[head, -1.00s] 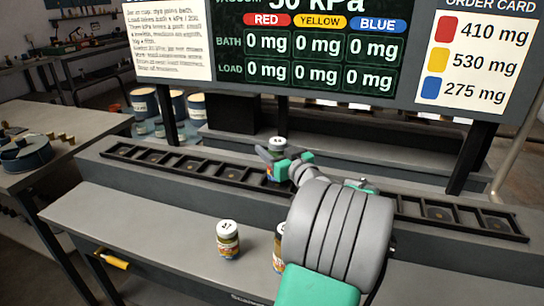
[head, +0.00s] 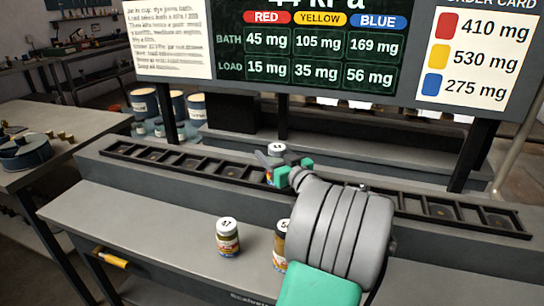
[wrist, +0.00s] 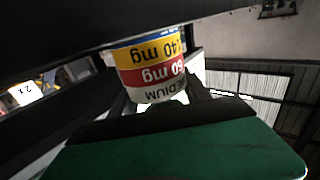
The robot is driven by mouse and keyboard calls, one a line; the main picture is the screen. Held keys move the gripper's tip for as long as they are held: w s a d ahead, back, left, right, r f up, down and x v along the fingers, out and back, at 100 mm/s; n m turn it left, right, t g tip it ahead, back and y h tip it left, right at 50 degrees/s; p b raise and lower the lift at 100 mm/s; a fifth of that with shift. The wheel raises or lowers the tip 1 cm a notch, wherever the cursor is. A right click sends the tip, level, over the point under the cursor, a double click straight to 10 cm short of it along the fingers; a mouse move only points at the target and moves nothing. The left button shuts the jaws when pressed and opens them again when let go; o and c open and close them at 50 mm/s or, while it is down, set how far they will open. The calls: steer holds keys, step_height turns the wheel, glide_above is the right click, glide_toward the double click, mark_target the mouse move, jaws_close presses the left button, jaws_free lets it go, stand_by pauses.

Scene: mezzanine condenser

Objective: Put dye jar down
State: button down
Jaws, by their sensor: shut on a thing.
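My gripper (head: 272,163) is shut on a dye jar (head: 277,149) with a white lid, at the slotted rack (head: 228,171) on the raised shelf. In the wrist view the held jar (wrist: 150,65) shows blue, yellow and red label bands, upside down in the picture, with "40 mg", "60 mg" and "MEDIUM" partly readable. The jar is over or in a rack slot; my gripper hides its base, so I cannot tell if it touches. Two more jars stand on the lower bench, one marked 47 (head: 228,237) and one partly hidden by my arm (head: 280,243).
A board (head: 320,50) above reads 44 kPa, with bath 45, 105, 169 mg and load 15, 35, 56 mg. An order card (head: 478,55) lists 410, 530 and 275 mg. Board posts stand behind the rack. The bench (head: 130,225) is clear at left.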

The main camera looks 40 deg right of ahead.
steer(key=c, duration=0.5)
jaws_free()
step_height(320, 180, down, 2)
steer(key=shift+s+f, duration=0.1)
steer(key=shift+r+p, duration=0.3)
steer(key=shift+p, duration=0.05)
steer(key=shift+r+p, duration=0.5)
steer(key=shift+p, duration=0.15)
steer(key=v, duration=0.3)
steer(key=b+v, duration=0.1)
steer(key=v, duration=0.3)
steer(key=b+v, duration=0.1)
steer(key=v, duration=0.3)
steer(key=shift+d+r, duration=0.1)
steer(key=shift+r, duration=0.2)
steer(key=shift+s+r, duration=0.1)
steer(key=shift+s, duration=0.25)
